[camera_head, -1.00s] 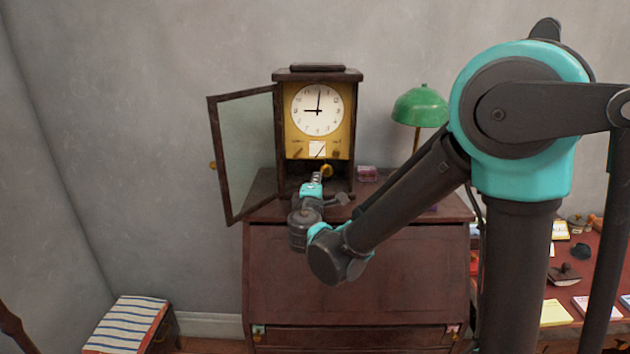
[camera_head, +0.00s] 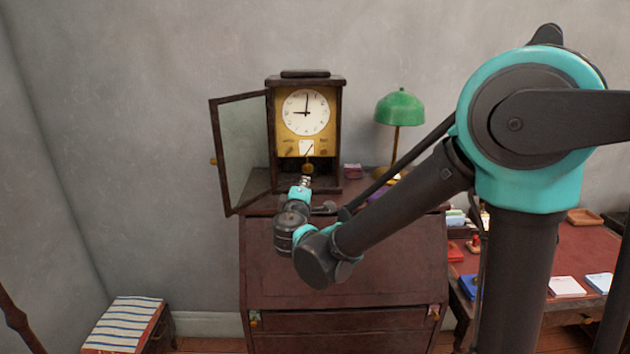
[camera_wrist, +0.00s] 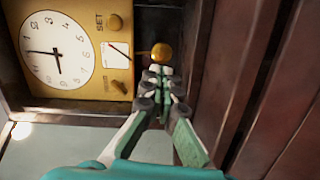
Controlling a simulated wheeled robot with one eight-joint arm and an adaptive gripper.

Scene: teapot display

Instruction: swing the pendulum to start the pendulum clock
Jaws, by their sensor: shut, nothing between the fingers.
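The pendulum clock (camera_head: 275,130) stands on a dark wooden cabinet, its glass door (camera_head: 243,150) swung open to the left. Its white dial (camera_head: 306,112) reads about nine o'clock. The round brass pendulum bob (camera_head: 308,168) hangs below the yellow face, close to the clock's middle. My gripper (camera_head: 306,180) reaches into the lower opening just below the bob. In the wrist view the bob (camera_wrist: 161,53) shows just beyond the shut fingertips (camera_wrist: 160,70); the fingers are not around it. I cannot tell whether they touch it.
The cabinet (camera_head: 340,255) lies under my arm. A green lamp (camera_head: 400,108) and a small pink box (camera_head: 352,171) stand right of the clock. A red desk (camera_head: 590,245) with papers is at the right, a striped stool (camera_head: 122,322) at lower left.

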